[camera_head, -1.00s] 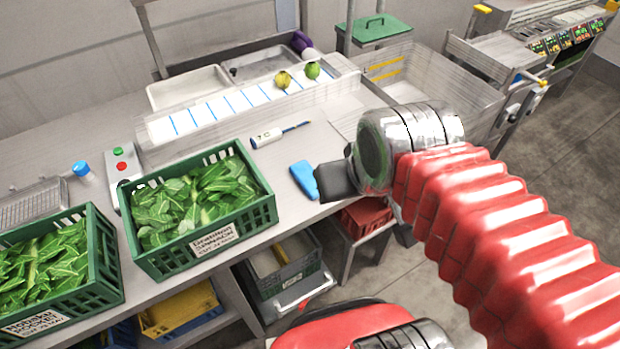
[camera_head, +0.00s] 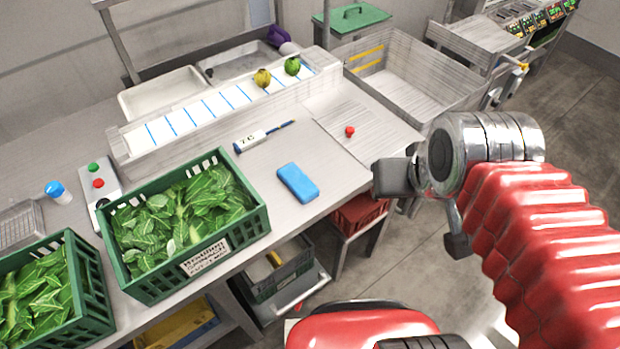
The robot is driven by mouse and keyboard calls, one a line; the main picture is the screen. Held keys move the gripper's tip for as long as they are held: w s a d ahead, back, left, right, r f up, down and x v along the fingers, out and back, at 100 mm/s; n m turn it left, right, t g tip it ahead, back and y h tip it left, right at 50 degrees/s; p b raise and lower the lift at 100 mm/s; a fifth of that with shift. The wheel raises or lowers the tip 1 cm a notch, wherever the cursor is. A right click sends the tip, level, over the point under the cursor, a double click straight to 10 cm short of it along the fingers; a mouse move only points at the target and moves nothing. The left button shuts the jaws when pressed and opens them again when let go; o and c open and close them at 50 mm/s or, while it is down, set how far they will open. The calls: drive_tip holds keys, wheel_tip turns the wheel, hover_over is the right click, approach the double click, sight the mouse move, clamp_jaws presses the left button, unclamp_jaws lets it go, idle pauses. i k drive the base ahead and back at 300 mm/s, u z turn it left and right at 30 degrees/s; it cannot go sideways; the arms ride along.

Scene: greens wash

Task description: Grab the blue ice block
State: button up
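The blue ice block (camera_head: 298,183) lies flat on the grey counter, near its front edge, in full view. My gripper (camera_head: 426,211) is to the right of the block, with a clear gap between them. Its two dark fingers are spread apart and I see nothing between them. One finger is near the counter's front edge and the other hangs lower, over the floor side.
A green crate of leafy greens (camera_head: 252,215) stands left of the block. A thermometer-like probe (camera_head: 262,135) lies behind it, and a small red item (camera_head: 350,131) lies behind and to the right. A flat conveyor (camera_head: 190,118) runs along the back. The counter around the block is clear.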

sight(293, 177)
drive_tip(key=z, duration=0.05)
drive_tip(key=k, duration=1.2)
drive_tip(key=u, duration=1.1)
drive_tip(key=i, duration=1)
drive_tip(key=u, duration=0.05)
